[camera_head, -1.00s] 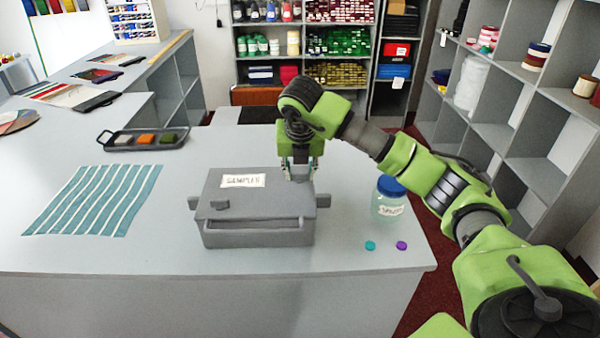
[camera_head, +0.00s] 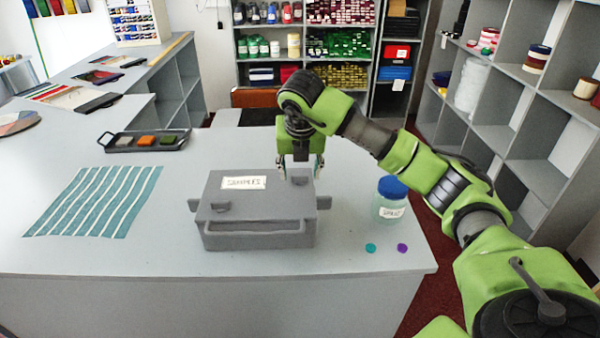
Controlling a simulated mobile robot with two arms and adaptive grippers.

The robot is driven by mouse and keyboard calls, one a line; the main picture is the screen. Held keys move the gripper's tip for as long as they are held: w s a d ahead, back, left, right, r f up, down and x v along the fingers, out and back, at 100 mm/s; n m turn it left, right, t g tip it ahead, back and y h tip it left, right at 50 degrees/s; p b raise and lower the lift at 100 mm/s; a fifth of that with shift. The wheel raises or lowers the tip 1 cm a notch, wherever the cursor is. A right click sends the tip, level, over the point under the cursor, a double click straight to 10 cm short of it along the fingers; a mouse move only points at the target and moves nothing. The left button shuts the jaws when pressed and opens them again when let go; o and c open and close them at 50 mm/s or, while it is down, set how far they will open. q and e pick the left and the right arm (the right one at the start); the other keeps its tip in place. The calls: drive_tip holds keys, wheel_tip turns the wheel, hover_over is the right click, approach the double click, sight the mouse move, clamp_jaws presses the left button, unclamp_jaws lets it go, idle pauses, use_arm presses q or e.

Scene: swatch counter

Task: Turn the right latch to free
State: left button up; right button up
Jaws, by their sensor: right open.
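A grey box (camera_head: 258,241) labelled "SAMPLES" stands on the counter, its lid (camera_head: 265,204) closed. One small grey latch (camera_head: 221,207) shows on the left front part of the lid. A second small grey piece, seemingly the right latch (camera_head: 299,181), shows at the lid's right rear; its exact turn is hard to tell. My right gripper (camera_head: 300,175) points down, open, with its fingertips apart on either side of this piece. I cannot tell whether they touch it. My left gripper is not in view.
A blue-lidded jar (camera_head: 391,203) stands right of the box, with a teal disc (camera_head: 370,248) and a purple disc (camera_head: 402,248) in front. A striped cloth (camera_head: 95,202) and a dark tray (camera_head: 145,142) of colour blocks lie left. The counter between cloth and box is clear.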

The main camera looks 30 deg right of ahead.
drive_tip(key=v, duration=1)
drive_tip(key=shift+s+a+r, duration=0.1)
